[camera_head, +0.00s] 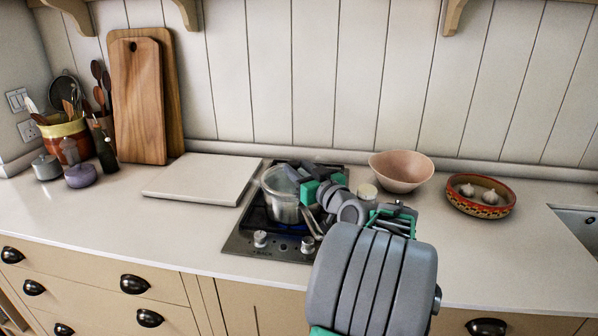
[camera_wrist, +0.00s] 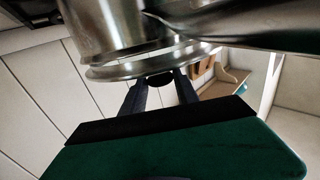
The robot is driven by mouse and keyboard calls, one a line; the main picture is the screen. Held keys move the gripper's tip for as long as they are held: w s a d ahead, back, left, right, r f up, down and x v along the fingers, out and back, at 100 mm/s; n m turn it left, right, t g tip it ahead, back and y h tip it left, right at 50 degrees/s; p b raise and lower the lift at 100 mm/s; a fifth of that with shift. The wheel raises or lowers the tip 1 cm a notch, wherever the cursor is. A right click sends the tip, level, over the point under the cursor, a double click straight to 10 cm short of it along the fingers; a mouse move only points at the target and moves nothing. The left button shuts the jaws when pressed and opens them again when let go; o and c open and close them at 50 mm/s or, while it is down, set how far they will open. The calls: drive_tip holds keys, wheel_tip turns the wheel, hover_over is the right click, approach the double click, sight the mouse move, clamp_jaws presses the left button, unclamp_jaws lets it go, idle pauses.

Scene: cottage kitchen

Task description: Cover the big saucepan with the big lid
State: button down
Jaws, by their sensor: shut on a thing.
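The big saucepan (camera_head: 284,211) is steel and stands on the hob, its handle pointing toward the front right. In the wrist view its shiny wall (camera_wrist: 105,25) fills the upper left, with the handle running right. My gripper (camera_head: 298,176) is at the pan's upper right side in the head view. In the wrist view my gripper (camera_wrist: 160,88) is shut on the dark knob of the big lid (camera_wrist: 150,64), seen nearly edge-on against the pan's rim. I cannot tell whether the lid is fully seated. My arm partly hides this area in the head view.
The black hob (camera_head: 240,243) has knobs along its front. A white board (camera_head: 200,180) lies to its left. A pink bowl (camera_head: 401,171) and a patterned dish with garlic (camera_head: 480,207) stand right. Wooden boards (camera_head: 138,100) lean on the wall. The front-left counter is clear.

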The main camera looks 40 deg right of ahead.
drive_tip(key=shift+f+b, duration=0.4)
drive_tip(key=shift+b, duration=0.1)
drive_tip(key=c, duration=1.2)
unclamp_jaws()
drive_tip(key=shift+f, duration=0.1)
drive_tip(key=shift+s+b, duration=0.5)
drive_tip(key=shift+s, duration=0.1)
drive_tip(key=b+v, duration=0.4)
drive_tip(key=v, duration=0.5)
drive_tip(key=shift+s+a+b, duration=0.15)
drive_tip(key=shift+s+b, duration=0.15)
drive_tip(key=shift+s, duration=0.1)
